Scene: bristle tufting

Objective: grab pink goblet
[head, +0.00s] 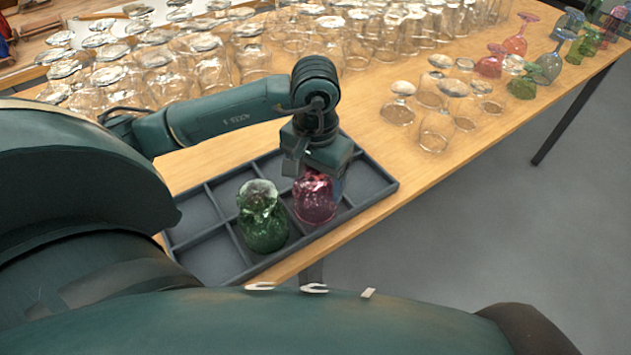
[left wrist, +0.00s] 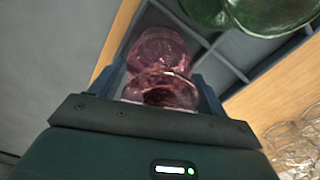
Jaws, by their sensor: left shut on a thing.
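The pink goblet (head: 314,198) is in the grey compartment tray (head: 384,191), in the front row to the right of a green goblet (head: 262,215). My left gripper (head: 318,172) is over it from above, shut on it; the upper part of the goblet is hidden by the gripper. In the left wrist view the pink goblet (left wrist: 160,65) sits between the two fingers, with the tray behind it. The green goblet (left wrist: 265,12) shows at the top edge there. I cannot tell whether the pink goblet touches the tray floor. My right gripper is not in view.
Many clear upturned glasses (head: 205,60) crowd the back of the wooden table (head: 400,165). Several clear goblets (head: 437,130) stand right of the tray, with coloured ones (head: 515,45) at the far right. Several tray compartments are empty.

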